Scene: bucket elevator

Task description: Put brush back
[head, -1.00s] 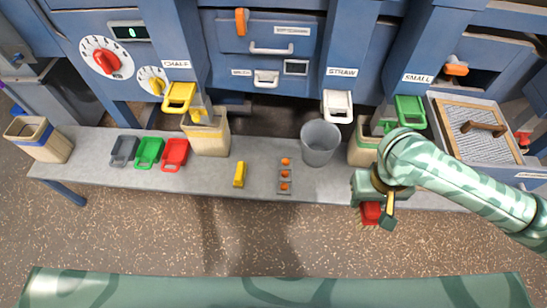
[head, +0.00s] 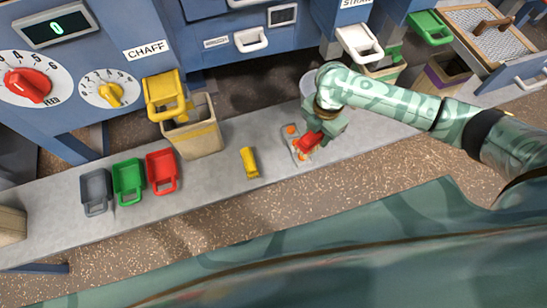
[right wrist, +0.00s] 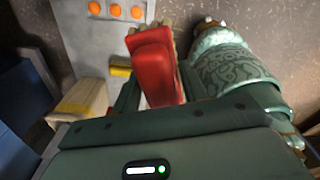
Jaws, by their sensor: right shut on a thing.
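My right gripper (head: 316,138) reaches in from the right over the bench and is shut on a red brush (head: 308,143). In the right wrist view the red brush (right wrist: 155,65) stands between the fingers, with tan bristle-like edging at its far end. In the head view it is over or beside a small grey plate (head: 304,160) with orange round spots. I cannot tell whether the brush touches the plate or bench. The gripper partly hides the plate. My left gripper is not in view.
The grey bench (head: 215,187) bears a yellow piece (head: 249,162), a tan bin (head: 196,138) under the yellow chute, and grey (head: 96,192), green (head: 129,182) and red (head: 160,172) scoop-like trays. The blue machine stands behind.

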